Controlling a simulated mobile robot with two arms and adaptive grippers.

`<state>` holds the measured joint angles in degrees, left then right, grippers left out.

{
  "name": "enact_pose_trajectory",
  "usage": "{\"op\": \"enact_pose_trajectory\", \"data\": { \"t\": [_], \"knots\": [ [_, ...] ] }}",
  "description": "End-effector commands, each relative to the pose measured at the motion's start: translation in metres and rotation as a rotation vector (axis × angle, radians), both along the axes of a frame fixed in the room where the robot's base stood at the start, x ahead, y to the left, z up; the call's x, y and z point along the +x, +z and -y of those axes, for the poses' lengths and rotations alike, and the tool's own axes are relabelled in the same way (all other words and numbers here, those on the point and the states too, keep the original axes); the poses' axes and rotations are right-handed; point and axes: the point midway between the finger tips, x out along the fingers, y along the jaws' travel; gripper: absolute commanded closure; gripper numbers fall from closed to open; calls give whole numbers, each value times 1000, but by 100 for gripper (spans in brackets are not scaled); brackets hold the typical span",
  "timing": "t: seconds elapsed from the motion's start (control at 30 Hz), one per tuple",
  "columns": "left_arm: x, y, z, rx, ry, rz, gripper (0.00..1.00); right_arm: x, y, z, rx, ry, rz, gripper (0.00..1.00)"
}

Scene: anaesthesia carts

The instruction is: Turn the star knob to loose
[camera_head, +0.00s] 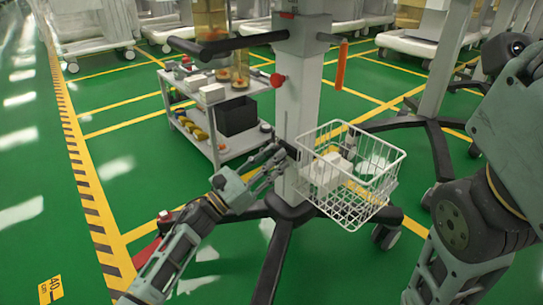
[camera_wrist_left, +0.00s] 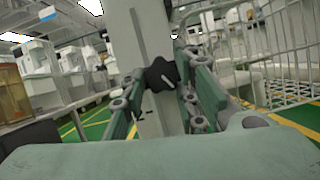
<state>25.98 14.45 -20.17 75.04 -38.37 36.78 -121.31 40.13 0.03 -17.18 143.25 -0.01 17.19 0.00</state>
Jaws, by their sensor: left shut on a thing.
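The black star knob (camera_wrist_left: 160,74) is on the side of the pale upright column (camera_wrist_left: 138,50), between the two fingers of my left gripper in the left wrist view. A pale line shows on its dark face. In the head view my left gripper (camera_head: 280,159) reaches the column (camera_head: 299,100) from the left, just left of the wire basket. It is shut on the knob, which its fingers mostly hide in that view. My right arm shows at the right edge of the head view, but its gripper is not in view.
The white wire basket (camera_head: 345,208) with white boxes sits just right of the knob. A red knob (camera_head: 277,80) is higher on the column. A grey cart (camera_head: 225,150) with bins stands behind left. Dark base legs (camera_head: 272,262) spread over the green floor.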

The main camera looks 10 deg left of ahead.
Motion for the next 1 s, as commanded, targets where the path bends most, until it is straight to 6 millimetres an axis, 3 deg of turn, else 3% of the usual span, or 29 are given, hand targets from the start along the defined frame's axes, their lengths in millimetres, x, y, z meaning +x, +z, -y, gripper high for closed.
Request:
{"op": "enact_pose_trajectory", "data": {
  "t": [0.73,0.77,0.9,1.0],
  "knots": [
    [4,1,-6,-73,18,-74,98,0,5,0,0,0,-1,60],
    [4,1,-6,-72,18,-73,70,0,5,0,0,0,-1,60],
    [4,0,-6,-71,16,-73,58,0,5,0,0,0,-1,60],
    [3,0,-4,-71,14,-73,58,0,5,0,0,0,-1,60]
  ]
}}
